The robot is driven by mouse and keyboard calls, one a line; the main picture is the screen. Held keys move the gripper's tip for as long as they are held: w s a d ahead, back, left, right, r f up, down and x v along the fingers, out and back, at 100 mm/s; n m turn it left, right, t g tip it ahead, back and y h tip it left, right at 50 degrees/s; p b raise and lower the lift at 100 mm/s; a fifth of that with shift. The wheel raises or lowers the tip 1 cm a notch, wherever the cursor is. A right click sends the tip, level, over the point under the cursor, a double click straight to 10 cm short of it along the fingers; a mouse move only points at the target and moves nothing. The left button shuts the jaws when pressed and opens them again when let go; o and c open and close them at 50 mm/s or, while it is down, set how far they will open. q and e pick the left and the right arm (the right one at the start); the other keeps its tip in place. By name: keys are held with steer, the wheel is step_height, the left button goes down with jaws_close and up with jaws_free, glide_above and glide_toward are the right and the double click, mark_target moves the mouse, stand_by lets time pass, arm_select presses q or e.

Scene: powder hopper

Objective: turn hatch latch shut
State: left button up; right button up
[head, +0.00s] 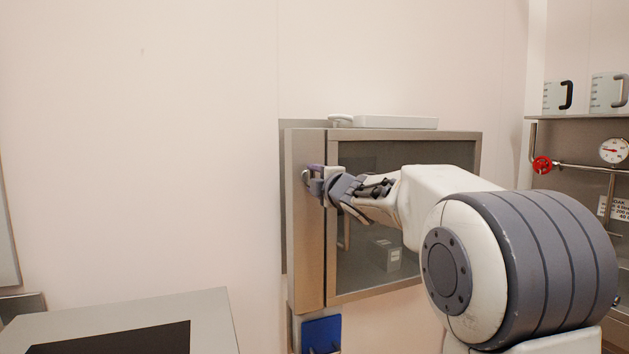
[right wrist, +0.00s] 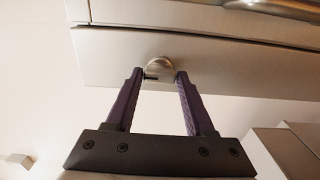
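The hatch (head: 408,150) is a metal-framed glass door on a wall cabinet, and it looks closed in the head view. Its latch (head: 305,175) is a small round metal knob on the left frame strip, partly hidden by my right gripper (head: 316,183). In the right wrist view the latch (right wrist: 160,68) shows as a rounded metal piece on a brushed panel. The two purple fingers of my right gripper (right wrist: 159,75) stand apart on either side of it, with a slight gap showing at each side. My left gripper is out of view.
A white flat object (head: 395,122) lies on top of the cabinet. A grey box (head: 385,255) shows behind the glass. A blue panel (head: 321,334) hangs below. At right are a red valve wheel (head: 542,165), a gauge (head: 613,151) and measuring jugs (head: 606,93).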

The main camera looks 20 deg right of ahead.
steer(key=shift+o, duration=1.2)
steer(key=shift+a, duration=0.1)
steer(key=s, duration=1)
steer(key=shift+s+d+b, duration=0.2)
steer(key=shift+s+b, duration=0.05)
steer(key=shift+b, duration=0.05)
